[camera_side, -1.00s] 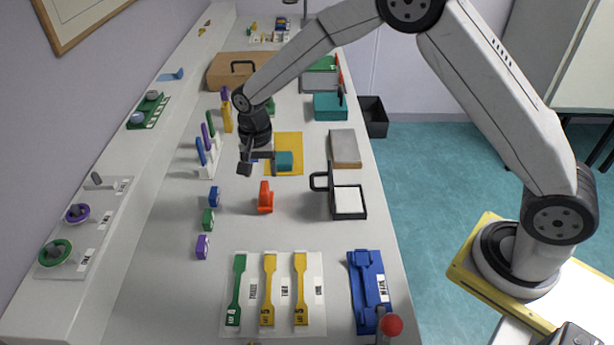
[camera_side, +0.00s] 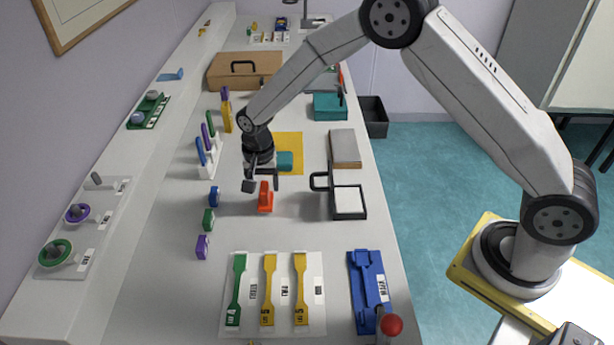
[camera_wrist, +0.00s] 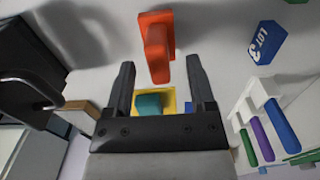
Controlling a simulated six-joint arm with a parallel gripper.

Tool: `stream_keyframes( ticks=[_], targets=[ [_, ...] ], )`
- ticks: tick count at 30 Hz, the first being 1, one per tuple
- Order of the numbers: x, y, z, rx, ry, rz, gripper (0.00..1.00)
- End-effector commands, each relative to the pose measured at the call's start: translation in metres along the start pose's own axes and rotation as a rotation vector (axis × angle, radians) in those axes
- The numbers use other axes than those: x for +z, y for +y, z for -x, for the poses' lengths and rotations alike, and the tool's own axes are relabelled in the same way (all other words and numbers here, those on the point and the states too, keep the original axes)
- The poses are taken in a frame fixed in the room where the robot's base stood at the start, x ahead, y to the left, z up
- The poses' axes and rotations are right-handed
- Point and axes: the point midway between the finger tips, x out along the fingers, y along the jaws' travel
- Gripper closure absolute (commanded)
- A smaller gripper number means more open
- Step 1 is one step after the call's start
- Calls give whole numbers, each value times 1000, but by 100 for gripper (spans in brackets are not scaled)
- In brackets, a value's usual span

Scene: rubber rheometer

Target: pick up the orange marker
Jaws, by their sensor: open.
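The orange marker (camera_side: 266,199) stands on the white bench, a small block with a raised upright part. In the wrist view it shows as an orange base with a narrower part (camera_wrist: 157,48), just beyond and between the fingertips. My gripper (camera_side: 262,182) is open and empty, just behind the marker in the side view and close to its upper part. In the wrist view both fingers of my gripper (camera_wrist: 160,68) are spread apart with nothing gripped. I cannot tell the exact height gap between fingertips and marker.
Small blue (camera_side: 214,196), green (camera_side: 208,219) and purple (camera_side: 202,246) blocks stand to the left. A pen rack (camera_side: 207,166) stands behind them. A black-framed tray (camera_side: 364,203) with a handle is at right. A teal block (camera_side: 285,161) lies behind. The bench around the marker is clear.

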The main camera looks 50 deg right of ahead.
Motion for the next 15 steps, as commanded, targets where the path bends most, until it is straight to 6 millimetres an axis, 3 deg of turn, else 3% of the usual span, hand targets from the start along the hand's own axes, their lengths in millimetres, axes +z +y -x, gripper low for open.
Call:
stream_keyframes(
  ticks=[6, 15],
  targets=[
    [0, 1, -25, 0, 0, 0, 29],
    [0, 1, -33, -1, 1, 0, 29]
  ],
)
